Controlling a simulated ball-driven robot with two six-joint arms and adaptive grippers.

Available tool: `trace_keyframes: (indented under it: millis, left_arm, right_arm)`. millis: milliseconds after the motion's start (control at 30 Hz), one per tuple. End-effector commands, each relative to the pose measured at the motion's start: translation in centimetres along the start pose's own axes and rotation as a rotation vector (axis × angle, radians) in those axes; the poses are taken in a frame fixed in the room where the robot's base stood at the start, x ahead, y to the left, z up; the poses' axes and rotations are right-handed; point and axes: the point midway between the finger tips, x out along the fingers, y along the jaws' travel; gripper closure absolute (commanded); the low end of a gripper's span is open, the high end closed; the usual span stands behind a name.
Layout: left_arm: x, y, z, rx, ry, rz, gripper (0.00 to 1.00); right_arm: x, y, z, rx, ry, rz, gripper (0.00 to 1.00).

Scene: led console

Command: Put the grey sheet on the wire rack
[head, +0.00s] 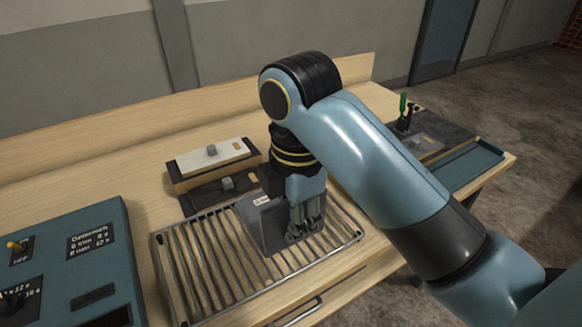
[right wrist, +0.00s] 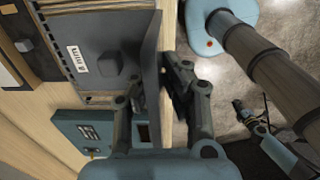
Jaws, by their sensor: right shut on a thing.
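The grey sheet (head: 268,228) is a thin plate with a bent edge and a small white label. My right gripper (head: 306,222) is shut on its right side and holds it steeply tilted above the wire rack (head: 190,262). In the right wrist view the grey sheet (right wrist: 112,45) lies between the fingers of the right gripper (right wrist: 155,88). Whether its lower edge touches the rack bars is hard to tell. What looks like my left gripper (right wrist: 248,115) is small and dark at the right of that view, apart from the sheet.
Behind the rack stand a board with a pale top (head: 213,157) and a dark plate with a grey knob (head: 222,190). A teal console (head: 75,260) is at the left. A teal tray (head: 465,165) and a green-handled tool (head: 403,103) are at the right.

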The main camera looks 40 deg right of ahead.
Motion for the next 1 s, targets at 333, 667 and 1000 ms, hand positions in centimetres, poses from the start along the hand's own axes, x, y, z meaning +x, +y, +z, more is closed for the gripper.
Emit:
trace_keyframes:
  millis: [333,667,1000]
  left_arm:
    - [2.0,-0.3,0.1,0.002,0.002,-0.005,1.0]
    - [0.6,-0.5,-0.2,0.003,0.004,-0.006,1.0]
    - [0.0,-0.2,-0.3,0.001,0.004,-0.002,1.0]
  right_arm:
    - [2.0,2.1,-1.0,0.001,-0.002,0.003,1.0]
    - [6.1,9.6,-1.5,0.002,-0.002,0.0,1.0]
    - [9.3,11.0,-1.6,0.002,-0.002,-0.004,1.0]
